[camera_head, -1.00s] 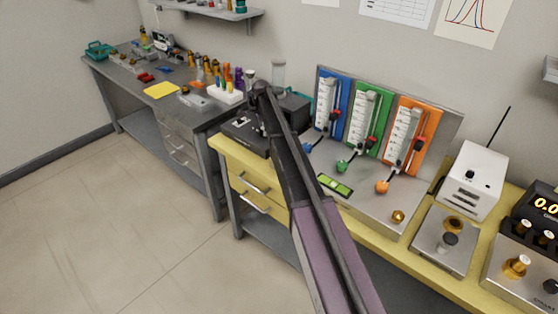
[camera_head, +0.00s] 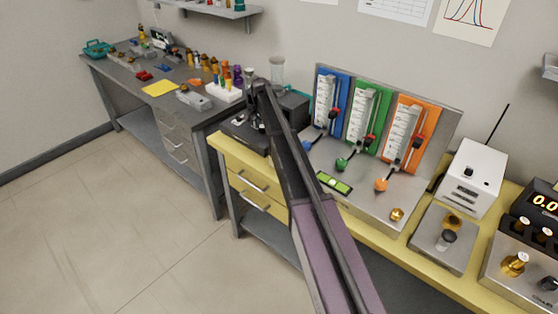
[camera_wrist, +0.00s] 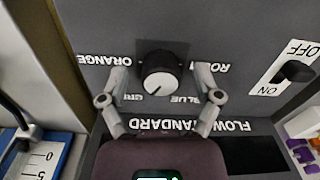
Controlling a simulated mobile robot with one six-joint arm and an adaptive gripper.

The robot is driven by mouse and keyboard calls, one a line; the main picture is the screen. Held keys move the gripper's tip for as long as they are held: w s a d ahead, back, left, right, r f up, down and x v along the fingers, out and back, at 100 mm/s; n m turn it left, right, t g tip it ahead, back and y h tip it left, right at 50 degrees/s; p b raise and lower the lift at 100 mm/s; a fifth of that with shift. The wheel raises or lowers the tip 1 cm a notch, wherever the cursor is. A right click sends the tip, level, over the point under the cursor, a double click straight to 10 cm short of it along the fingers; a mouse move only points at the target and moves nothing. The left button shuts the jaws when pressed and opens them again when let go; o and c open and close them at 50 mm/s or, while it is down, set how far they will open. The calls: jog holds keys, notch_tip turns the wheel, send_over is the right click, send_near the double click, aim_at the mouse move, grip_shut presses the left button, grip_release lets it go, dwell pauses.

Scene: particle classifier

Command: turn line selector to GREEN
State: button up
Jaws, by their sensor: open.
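The line selector knob (camera_wrist: 160,75) is a black dial with a white face, on a dark grey panel in the wrist view. Upside-down labels ORANGE, BLUE and ROOM surround it, with a partly hidden label starting "GR" at lower left. A short dark mark on the face points toward lower left, on the side of the "GR" label. My gripper (camera_wrist: 161,78) is open, with one finger on each side of the knob; I cannot tell whether either finger touches it. In the head view my arm partly hides the dark instrument.
An ON/OFF switch (camera_wrist: 294,71) sits right of the knob. A blue flowmeter (camera_wrist: 38,158) stands at lower left. In the head view, blue, green and orange flowmeters stand on a metal panel (camera_head: 375,195) right of my arm. A white box (camera_head: 470,178) stands farther right.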

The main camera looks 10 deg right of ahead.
jog(key=n, duration=1.4)
jog(key=shift+d, duration=0.1)
jog(key=shift+r+n, duration=0.25)
jog(key=shift+n, duration=0.05)
notch_tip(320, 180, up, 14)
jog(key=f+p, duration=0.1)
jog(key=p, duration=1.3)
jog(key=s+f+m+b, duration=0.1)
jog(key=s+f+b, duration=0.1)
jog(key=s, duration=1.3)
jog(key=s+f+m+b, duration=0.2)
jog(key=s+f+b, duration=0.1)
jog(key=s, duration=1.3)
jog(key=shift+f+m+b, duration=0.15)
jog(key=shift+m+b, duration=0.15)
jog(key=shift+b, duration=0.1)
jog(key=shift+s, duration=0.1)
jog(key=s+m, duration=0.1)
jog(key=s, duration=1.3)
jog(key=shift+s+m, duration=0.15)
jog(key=shift+m, duration=0.25)
